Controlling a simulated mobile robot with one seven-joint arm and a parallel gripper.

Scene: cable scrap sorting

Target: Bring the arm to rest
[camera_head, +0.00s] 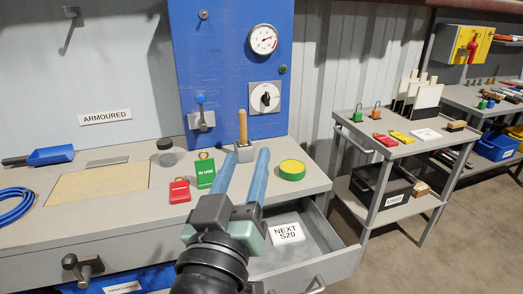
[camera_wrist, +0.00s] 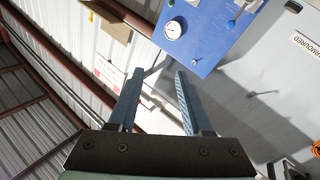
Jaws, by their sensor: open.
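My gripper (camera_head: 246,160) is raised in front of the workbench in the head view, its two blue fingers apart with nothing between them. In the wrist view my gripper (camera_wrist: 158,75) also shows open and empty, with the wall and the blue panel beyond it. My dark wrist shows at the bottom of the head view, over the open drawer area.
The workbench (camera_head: 100,222) holds a red tag (camera_head: 179,191), a green tag (camera_head: 205,172), a green-yellow roll (camera_head: 292,170) and a blue scoop (camera_head: 50,156). An open drawer (camera_head: 325,262) holds a white card (camera_head: 286,234). A trolley (camera_head: 425,143) stands right. The blue panel (camera_head: 222,60) rises behind.

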